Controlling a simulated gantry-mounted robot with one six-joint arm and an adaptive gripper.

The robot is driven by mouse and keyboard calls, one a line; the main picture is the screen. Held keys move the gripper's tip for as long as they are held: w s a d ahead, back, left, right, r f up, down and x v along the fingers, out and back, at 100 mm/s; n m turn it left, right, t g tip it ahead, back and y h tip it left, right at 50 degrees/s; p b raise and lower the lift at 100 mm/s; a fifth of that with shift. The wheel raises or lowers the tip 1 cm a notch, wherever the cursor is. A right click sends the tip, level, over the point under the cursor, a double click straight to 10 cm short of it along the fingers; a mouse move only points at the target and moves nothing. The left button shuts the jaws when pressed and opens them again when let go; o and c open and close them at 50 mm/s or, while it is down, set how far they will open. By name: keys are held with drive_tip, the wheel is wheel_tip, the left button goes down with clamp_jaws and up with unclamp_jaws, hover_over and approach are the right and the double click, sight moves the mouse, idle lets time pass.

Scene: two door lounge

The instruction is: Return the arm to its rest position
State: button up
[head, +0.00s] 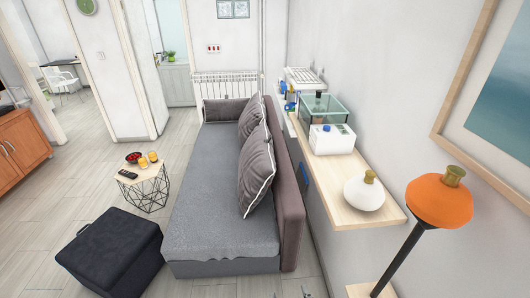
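I cannot make out my arm or my gripper in the head view. Small grey parts (307,292) show at the bottom edge, right of the sofa, but too little of them is visible to tell what they are. No held object can be seen.
A grey sofa (205,190) fills the middle. A wooden shelf (345,205) along the right wall bears a white vase (364,193), a white box (332,142) and a glass tank (322,108). An orange object (438,200) on a dark pole stands front right. A black ottoman (108,250) is front left.

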drive_tip(key=s+a+r+m+t+y, duration=0.2)
drive_tip(key=s+a+r+t, duration=0.15)
drive_tip(key=a+r, duration=0.4)
wheel_tip(320, 180, up, 16)
drive_tip(key=p, duration=1.7)
drive_tip(key=shift+s+f+g, duration=0.15)
drive_tip(key=shift+s+g, duration=0.1)
drive_tip(key=shift+g, duration=0.1)
